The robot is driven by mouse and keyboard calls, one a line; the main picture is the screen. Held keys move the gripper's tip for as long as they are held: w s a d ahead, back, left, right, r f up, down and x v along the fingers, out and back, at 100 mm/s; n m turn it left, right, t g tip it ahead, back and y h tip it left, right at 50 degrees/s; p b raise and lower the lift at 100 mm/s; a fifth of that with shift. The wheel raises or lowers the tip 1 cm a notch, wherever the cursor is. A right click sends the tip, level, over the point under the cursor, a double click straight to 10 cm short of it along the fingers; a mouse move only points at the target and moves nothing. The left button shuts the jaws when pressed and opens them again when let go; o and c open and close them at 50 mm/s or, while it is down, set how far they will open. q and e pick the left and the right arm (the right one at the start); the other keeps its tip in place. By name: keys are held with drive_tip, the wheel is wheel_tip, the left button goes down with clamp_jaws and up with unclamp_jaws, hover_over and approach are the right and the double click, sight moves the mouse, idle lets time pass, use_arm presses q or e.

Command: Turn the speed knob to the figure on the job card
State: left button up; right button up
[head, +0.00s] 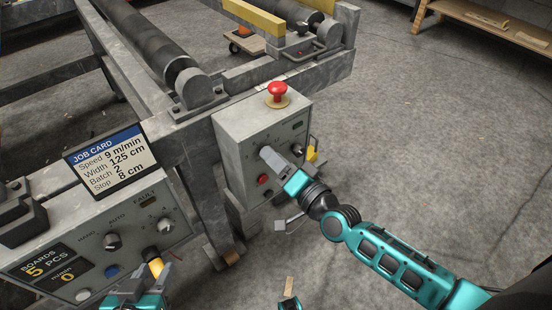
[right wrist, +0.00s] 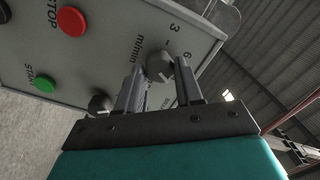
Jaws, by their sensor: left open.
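The grey control box (head: 262,128) with a red mushroom button carries the speed knob; in the right wrist view this dark knob (right wrist: 158,66) sits beside the figures 3 and 6 and the label m/min. My right gripper (head: 289,157) is at the box face. Its fingers (right wrist: 160,88) are apart, with the knob between their tips; contact cannot be told. My left gripper (head: 146,281) is open in front of the left panel, near a yellow part (head: 154,262).
The left panel (head: 90,232) has knobs, buttons and a display (head: 48,268) reading 5 PCS and 0 m/min. The red STOP (right wrist: 72,21) and green START (right wrist: 44,84) buttons and another dark knob (right wrist: 100,101) are near my right gripper.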

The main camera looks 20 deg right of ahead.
drive_tip(key=o, duration=0.4)
drive_tip(key=shift+s, duration=0.1)
use_arm(q)
drive_tip(key=shift+r+p, duration=0.85)
drive_tip(key=shift+r, duration=0.05)
use_arm(e)
drive_tip(key=v, duration=1.2)
drive_tip(key=shift+s+d+r, duration=0.1)
drive_tip(key=shift+s+d, duration=0.05)
drive_tip(key=shift+s, duration=0.2)
